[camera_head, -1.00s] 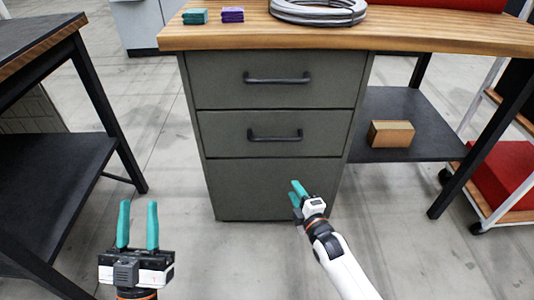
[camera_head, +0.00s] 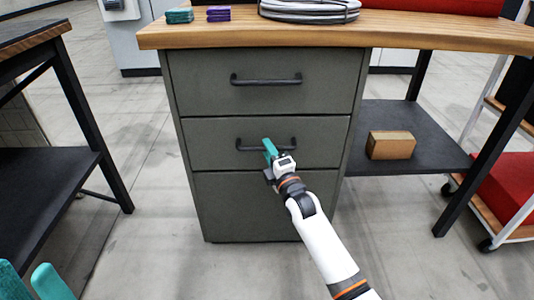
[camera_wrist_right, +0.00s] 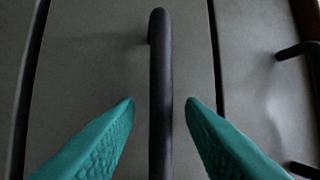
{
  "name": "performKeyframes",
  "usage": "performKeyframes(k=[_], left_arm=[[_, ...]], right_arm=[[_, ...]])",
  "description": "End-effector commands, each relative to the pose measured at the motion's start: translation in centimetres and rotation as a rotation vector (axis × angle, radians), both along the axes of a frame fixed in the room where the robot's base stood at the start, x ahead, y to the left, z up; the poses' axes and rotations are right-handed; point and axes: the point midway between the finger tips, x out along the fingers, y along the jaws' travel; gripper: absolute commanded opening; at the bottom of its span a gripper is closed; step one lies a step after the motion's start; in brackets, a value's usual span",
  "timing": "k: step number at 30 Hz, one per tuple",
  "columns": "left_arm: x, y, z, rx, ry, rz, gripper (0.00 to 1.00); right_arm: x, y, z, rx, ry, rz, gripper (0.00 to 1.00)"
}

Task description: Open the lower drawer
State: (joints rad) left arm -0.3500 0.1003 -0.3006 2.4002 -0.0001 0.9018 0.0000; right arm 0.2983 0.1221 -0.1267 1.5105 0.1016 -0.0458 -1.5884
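The grey drawer cabinet (camera_head: 265,210) stands under the wooden worktop. Its lower drawer (camera_head: 210,133) is closed, with a dark bar handle (camera_head: 248,149). The upper drawer (camera_head: 210,90) is closed too. My right gripper (camera_head: 269,148) is at the lower handle and hides part of it in the head view. In the right wrist view, the handle (camera_wrist_right: 160,60) runs between the two teal fingers, with a gap on each side, so the gripper is open around the bar. My left gripper (camera_head: 27,268) is partly in view at the bottom left, open and empty, away from the cabinet.
A dark side table (camera_head: 45,185) stands at the left. A dark shelf (camera_head: 435,135) with a cardboard box (camera_head: 390,145) is right of the cabinet, and a cart with a red bin (camera_head: 505,190) stands beyond it. Floor in front of the cabinet is clear.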

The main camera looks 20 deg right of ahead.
Motion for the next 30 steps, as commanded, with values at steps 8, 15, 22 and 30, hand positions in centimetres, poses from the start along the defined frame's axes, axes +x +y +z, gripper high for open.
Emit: performKeyframes(k=[8,15,22,30], left_arm=[[0.03,-0.02,-0.54,0.001,0.002,0.0,0.36],[0.04,-0.02,-0.52,0.001,0.003,0.0,0.36],[0.05,-0.02,-0.53,0.001,0.003,0.0,0.36],[0.06,-0.02,-0.39,0.001,0.003,0.0,0.36]], right_arm=[[1.42,0.22,0.28,0.001,0.0,0.001,0.36],[1.39,0.22,0.27,0.001,0.001,0.001,0.28],[1.37,0.2,0.25,0.001,0.001,0.0,0.0],[1.25,0.23,0.26,0.002,0.002,0.001,0.0]])
